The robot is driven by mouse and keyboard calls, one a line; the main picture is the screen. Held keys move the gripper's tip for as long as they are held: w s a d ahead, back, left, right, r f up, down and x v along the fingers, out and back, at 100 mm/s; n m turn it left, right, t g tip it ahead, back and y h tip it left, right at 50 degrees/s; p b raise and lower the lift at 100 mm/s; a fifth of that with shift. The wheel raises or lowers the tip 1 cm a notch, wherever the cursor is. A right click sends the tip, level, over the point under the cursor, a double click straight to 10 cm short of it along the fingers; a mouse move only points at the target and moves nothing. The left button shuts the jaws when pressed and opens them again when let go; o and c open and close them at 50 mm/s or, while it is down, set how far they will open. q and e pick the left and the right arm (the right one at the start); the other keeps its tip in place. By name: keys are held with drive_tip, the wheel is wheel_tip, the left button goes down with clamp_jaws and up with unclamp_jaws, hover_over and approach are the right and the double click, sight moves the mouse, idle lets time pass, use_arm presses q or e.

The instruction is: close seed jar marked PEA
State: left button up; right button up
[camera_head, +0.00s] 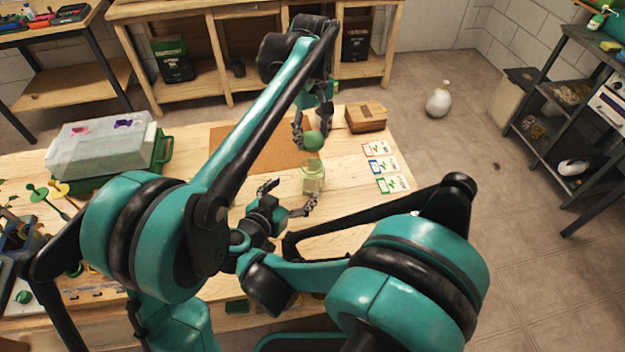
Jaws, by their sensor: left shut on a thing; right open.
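A small clear glass jar (312,180) with pale green contents stands on the wooden table, right of the brown mat. Any marking on it is too small to read. My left gripper (312,128) is above the jar, pointing down and shut on a round green lid (314,142).
A brown box (366,117) and several seed cards (391,184) lie on the table to the right. The brown mat (262,150) has bare room.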

sight(307, 178)
drive_tip(key=x, duration=1.1)
drive_tip(key=shift+r, duration=0.1)
drive_tip(key=c, duration=1.8)
use_arm(q)
drive_tip(key=shift+f, duration=2.55)
